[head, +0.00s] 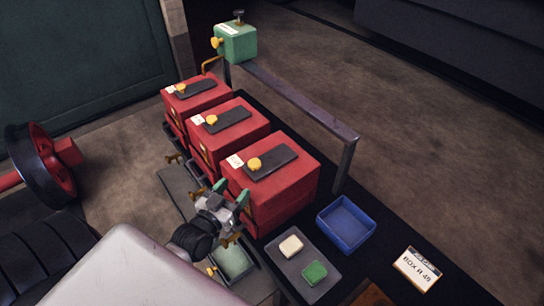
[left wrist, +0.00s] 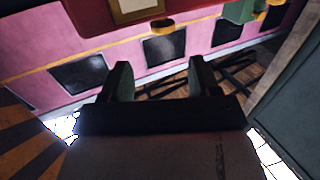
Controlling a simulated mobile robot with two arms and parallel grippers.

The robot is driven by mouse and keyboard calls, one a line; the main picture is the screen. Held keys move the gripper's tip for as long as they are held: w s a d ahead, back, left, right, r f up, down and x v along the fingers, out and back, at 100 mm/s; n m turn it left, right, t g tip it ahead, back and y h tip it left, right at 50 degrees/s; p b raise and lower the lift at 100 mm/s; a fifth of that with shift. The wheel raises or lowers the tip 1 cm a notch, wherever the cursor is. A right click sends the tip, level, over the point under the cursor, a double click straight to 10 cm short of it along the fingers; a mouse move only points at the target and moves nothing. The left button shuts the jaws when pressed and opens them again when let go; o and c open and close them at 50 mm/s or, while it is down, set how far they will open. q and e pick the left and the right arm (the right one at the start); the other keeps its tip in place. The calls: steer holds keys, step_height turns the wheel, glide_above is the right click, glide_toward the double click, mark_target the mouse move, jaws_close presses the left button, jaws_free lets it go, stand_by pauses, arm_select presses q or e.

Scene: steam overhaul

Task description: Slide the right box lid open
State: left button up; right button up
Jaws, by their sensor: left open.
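Three red boxes stand in a row in the head view. The right box (head: 285,190) is the nearest and has a dark flat lid (head: 278,162) on its top. A yellow knob (head: 254,164) stands at the lid's left end. My left gripper (head: 231,191) is open with nothing between its green-tipped fingers, in front of the right box's left face and lower than the knob in the picture. I cannot tell whether it touches the box. In the left wrist view its two fingers (left wrist: 162,78) are spread apart. My right gripper is not in view.
A metal rail (head: 300,97) runs behind the boxes, with a green block (head: 236,42) at its far end. A blue tray (head: 346,225), a grey tray (head: 290,265) with a cream and a green block, and a label card (head: 417,268) lie to the right.

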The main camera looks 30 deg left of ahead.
mark_target(251, 167)
arm_select(q)
steer(key=w+p, duration=0.1)
steer(key=w, duration=0.8)
steer(key=shift+a, duration=0.2)
steer(key=shift+w, duration=0.65)
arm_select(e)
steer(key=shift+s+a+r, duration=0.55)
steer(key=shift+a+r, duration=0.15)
